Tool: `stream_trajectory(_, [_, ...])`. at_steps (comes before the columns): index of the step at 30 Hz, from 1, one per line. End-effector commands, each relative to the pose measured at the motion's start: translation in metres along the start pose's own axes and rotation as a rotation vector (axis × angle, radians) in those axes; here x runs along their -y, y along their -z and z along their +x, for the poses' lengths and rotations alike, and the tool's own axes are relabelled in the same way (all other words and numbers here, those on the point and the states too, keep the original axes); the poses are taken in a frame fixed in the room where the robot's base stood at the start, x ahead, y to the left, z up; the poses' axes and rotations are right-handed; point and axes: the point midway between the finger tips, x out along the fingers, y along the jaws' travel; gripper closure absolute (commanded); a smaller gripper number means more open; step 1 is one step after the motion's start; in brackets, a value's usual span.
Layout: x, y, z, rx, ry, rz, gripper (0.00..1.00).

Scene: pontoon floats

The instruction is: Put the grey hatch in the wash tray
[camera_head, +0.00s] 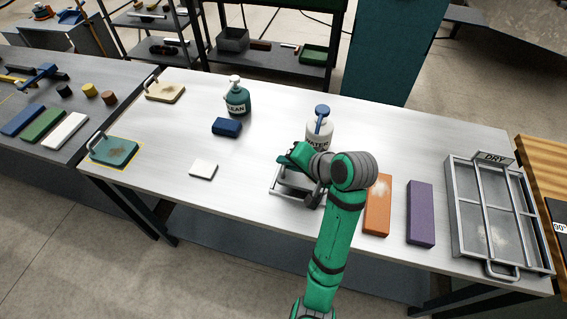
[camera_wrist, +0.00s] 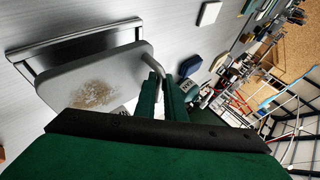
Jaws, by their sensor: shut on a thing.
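My gripper (camera_wrist: 160,88) is shut on the bent handle of the grey hatch (camera_wrist: 105,80), a rounded plate with a brown stain on its face. In the head view my gripper (camera_head: 290,160) is at the table's middle, and the hatch (camera_head: 292,181) is mostly hidden under my arm. A metal-railed frame (camera_wrist: 75,42) lies right beside and partly behind the hatch; it also shows in the head view (camera_head: 274,186). I cannot tell whether hatch and frame touch. No wash label is readable on it.
A white bottle (camera_head: 319,135) stands just behind my gripper. An orange block (camera_head: 377,212), a purple block (camera_head: 420,212) and a railed tray marked DRY (camera_head: 462,215) are to the right. A teal hatch (camera_head: 113,151) and a cream hatch (camera_head: 163,92) lie left.

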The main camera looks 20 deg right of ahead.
Motion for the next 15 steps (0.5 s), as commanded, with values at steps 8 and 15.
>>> stream_trajectory(8, [-0.01, 0.0, 0.013, 0.002, 0.001, 0.0, 1.0])
stream_trajectory(15, [-0.032, -0.007, 0.031, -0.001, 0.0, 0.002, 1.0])
